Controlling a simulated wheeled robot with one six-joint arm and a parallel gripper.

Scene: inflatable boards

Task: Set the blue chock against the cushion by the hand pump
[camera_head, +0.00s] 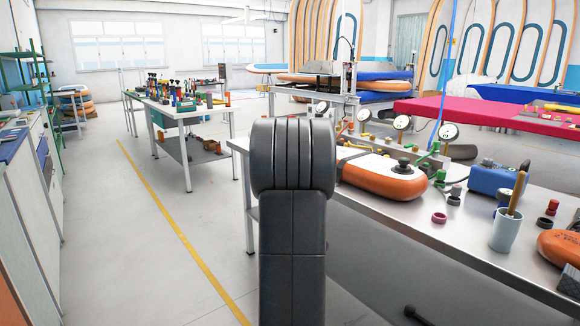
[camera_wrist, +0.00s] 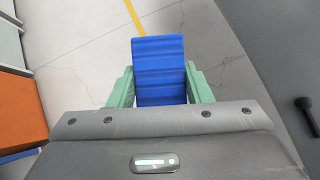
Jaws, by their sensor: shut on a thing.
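My gripper (camera_wrist: 160,88) has two green fingers, shut on the sides of a blue ridged block, the blue chock (camera_wrist: 158,62). The chock is held in the air above the grey floor. In the head view the gripper and chock are out of sight; my dark arm fills the middle. An orange cushion with a pale top (camera_head: 383,180) lies on the steel bench to the right of my arm. A second orange piece (camera_head: 562,248) is cut off at the right edge. I cannot make out for certain which thing is the hand pump.
The steel bench (camera_head: 420,215) also bears a blue device (camera_head: 493,180), a cup with a wooden-handled tool (camera_head: 506,230), gauges and small rings. Another workbench (camera_head: 205,105) stands behind on the left. Cabinets (camera_head: 28,190) line the left side. The floor between, with a yellow line, is clear.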

